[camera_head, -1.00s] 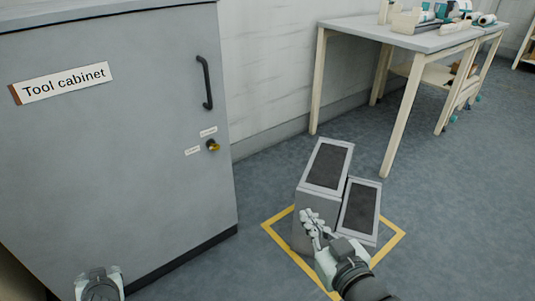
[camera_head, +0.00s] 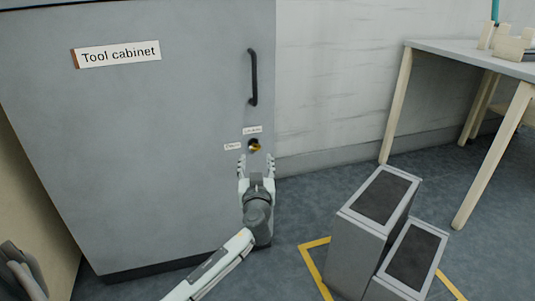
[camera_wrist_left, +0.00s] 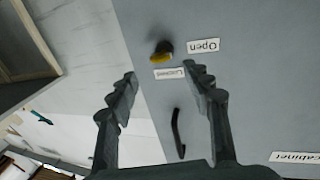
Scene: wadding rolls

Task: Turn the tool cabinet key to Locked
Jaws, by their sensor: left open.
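The grey tool cabinet (camera_head: 150,150) has a brass-yellow key (camera_head: 254,147) in a dark lock below its handle. A small white label (camera_head: 252,130) sits above the key and another (camera_head: 233,146) to its left. The key's exact angle is hard to tell. My left gripper (camera_head: 256,161) is open and empty just below the key, fingers pointing up at it; its fingers (camera_wrist_left: 160,76) show apart and clear of it.
The black handle (camera_head: 252,78) stands out from the door above the lock. Grey boxes with dark tops (camera_head: 382,197) stand on the floor to the right, by yellow floor tape (camera_head: 316,265). A table (camera_head: 480,62) is at the far right.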

